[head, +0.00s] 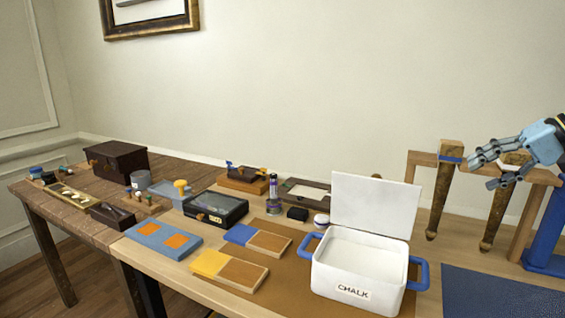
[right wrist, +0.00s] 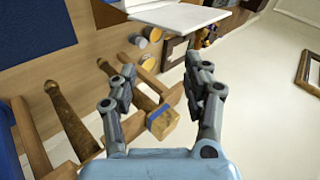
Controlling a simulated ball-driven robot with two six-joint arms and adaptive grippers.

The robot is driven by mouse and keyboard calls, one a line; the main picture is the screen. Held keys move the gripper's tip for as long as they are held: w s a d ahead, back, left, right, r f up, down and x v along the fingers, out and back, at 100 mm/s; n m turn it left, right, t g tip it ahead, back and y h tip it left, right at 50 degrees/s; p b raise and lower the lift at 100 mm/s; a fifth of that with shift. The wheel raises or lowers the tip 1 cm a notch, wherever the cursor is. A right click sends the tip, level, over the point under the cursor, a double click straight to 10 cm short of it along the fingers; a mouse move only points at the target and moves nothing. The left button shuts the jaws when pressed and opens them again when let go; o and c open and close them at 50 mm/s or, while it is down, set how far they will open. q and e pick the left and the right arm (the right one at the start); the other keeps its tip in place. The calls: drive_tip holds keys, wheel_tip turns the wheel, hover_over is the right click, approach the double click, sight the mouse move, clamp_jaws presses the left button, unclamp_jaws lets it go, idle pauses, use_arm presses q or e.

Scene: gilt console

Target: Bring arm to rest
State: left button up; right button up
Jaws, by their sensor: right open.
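My right gripper (head: 481,172) is at the far right of the head view, raised beside the top of a wooden rack (head: 425,158). Its fingers are spread and hold nothing. In the right wrist view the open gripper (right wrist: 158,72) has a wooden leg's square top with a blue band (right wrist: 162,122) showing between its fingers, apart from them. That turned leg (head: 441,195) hangs upright in the rack in the head view. A second leg (head: 495,215) hangs to its right, its top partly behind my fingers. My left gripper is not in view.
A white chalk box (head: 355,265) with blue handles and raised lid stands left of the rack. A blue mat (head: 500,290) lies at front right, bare. A dark glass-topped case (head: 215,209) and coloured boards (head: 163,240) lie further left.

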drive_tip(key=s+a+f+n+g+h, duration=0.3)
drive_tip(key=s+a+f+n+h, duration=0.15)
drive_tip(key=s+a+f, duration=1.35)
drive_tip(key=s+a+r+n+h, duration=0.1)
drive_tip(key=s+r+n+h, duration=0.15)
drive_tip(key=s, duration=1.45)
wheel_tip(320, 180, down, 35)
drive_tip(key=s+d+m+g+b, duration=0.1)
drive_tip(key=s+d+b, duration=0.2)
drive_tip(key=b, duration=0.4)
use_arm(q)
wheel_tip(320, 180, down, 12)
drive_tip(key=b, duration=0.5)
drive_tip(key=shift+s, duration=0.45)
use_arm(e)
drive_tip(key=s+f+g, duration=0.1)
drive_tip(key=s+f, duration=1.6)
drive_tip(key=f, duration=0.2)
drive_tip(key=shift+s+d+f+h, duration=0.25)
drive_tip(key=shift+s+f+h, duration=0.05)
drive_tip(key=shift+f, duration=0.1)
